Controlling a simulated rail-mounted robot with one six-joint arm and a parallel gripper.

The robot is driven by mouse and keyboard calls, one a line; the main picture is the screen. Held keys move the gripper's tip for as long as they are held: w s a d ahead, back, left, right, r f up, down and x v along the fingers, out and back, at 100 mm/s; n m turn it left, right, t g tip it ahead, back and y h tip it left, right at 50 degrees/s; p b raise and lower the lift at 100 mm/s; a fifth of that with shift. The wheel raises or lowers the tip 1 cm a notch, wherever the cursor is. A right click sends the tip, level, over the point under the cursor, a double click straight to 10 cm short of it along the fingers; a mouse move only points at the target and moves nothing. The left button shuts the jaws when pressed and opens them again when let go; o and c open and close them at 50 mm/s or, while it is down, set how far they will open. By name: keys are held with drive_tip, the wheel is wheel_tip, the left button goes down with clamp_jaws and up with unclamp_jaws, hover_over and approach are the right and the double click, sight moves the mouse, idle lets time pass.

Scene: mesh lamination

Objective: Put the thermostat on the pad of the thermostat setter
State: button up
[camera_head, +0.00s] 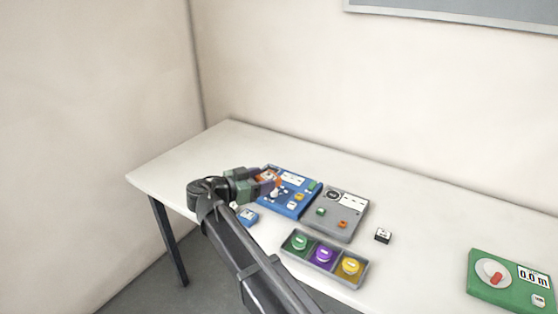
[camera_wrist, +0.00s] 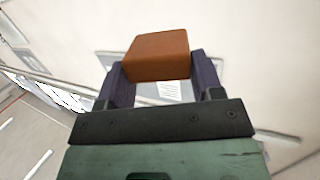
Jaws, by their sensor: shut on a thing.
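My gripper (camera_wrist: 160,78) is shut on an orange block, which sits between the two dark purple fingers in the wrist view (camera_wrist: 156,55). In the head view, my gripper (camera_head: 275,184) is at the left end of a blue panel (camera_head: 296,207), which it partly hides. The panel carries a white label and several small coloured parts. A grey panel (camera_head: 350,203) stands right of it, with a dial, a white label, a green block (camera_head: 320,211) and an orange piece (camera_head: 342,224). I cannot tell which thing is the thermostat or which panel is its setter.
A grey tray (camera_head: 288,254) in front holds green, purple and yellow round pieces. A small blue device (camera_head: 247,216) lies left of it. A small black-and-white cube (camera_head: 383,237) and a green meter (camera_head: 500,292) are to the right. The table's back left (camera_head: 235,138) is clear.

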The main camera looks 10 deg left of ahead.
sight(263, 236)
wheel_tip(263, 236, down, 20)
drive_tip(key=b, duration=2)
drive_tip(key=shift+f, duration=0.15)
drive_tip(key=shift+r, duration=0.35)
drive_tip(key=shift+f, duration=0.3)
drive_tip(key=o, duration=1)
drive_tip(key=shift+c, duration=0.2)
drive_tip(key=p+v, duration=0.1)
drive_tip(key=v, duration=0.9)
drive_tip(key=shift+a, duration=0.2)
drive_tip(key=shift+o, duration=0.3)
drive_tip(key=shift+s+a, duration=0.1)
drive_tip(key=shift+s, duration=0.2)
